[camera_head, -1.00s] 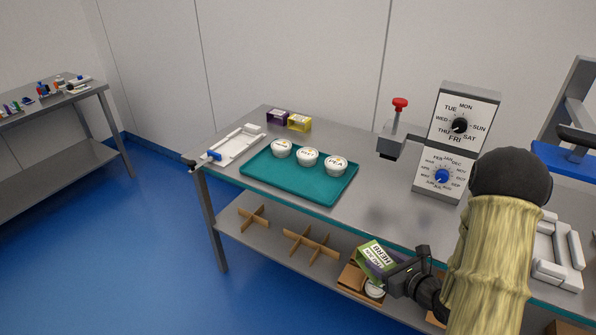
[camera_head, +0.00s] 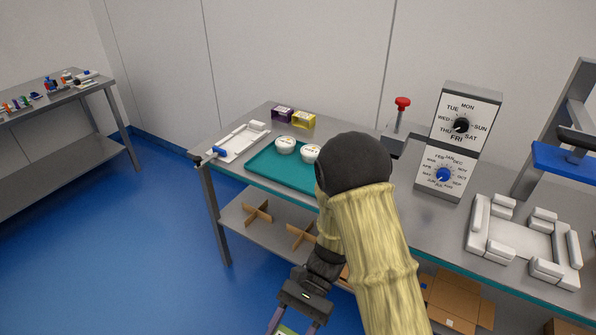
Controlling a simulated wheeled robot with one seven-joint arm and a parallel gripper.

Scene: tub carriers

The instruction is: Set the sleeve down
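My gripper (camera_head: 294,318) is at the bottom edge of the picture, in front of the bench and pointing down. A green and purple sleeve (camera_head: 286,331) is between its fingers. Only the sleeve's top shows; the rest is cut off by the frame, so what lies beneath it cannot be seen. My arm covers the right part of the teal tray (camera_head: 262,161) on the bench. Two white lidded tubs (camera_head: 285,145) show on the tray.
A purple box (camera_head: 282,113) and a yellow box (camera_head: 304,120) stand at the bench's back. A white fixture (camera_head: 241,142) lies at left, another (camera_head: 518,240) at right. Dial blocks (camera_head: 446,174) stand behind. Cardboard dividers (camera_head: 257,213) and an open carton (camera_head: 458,297) are on the lower shelf.

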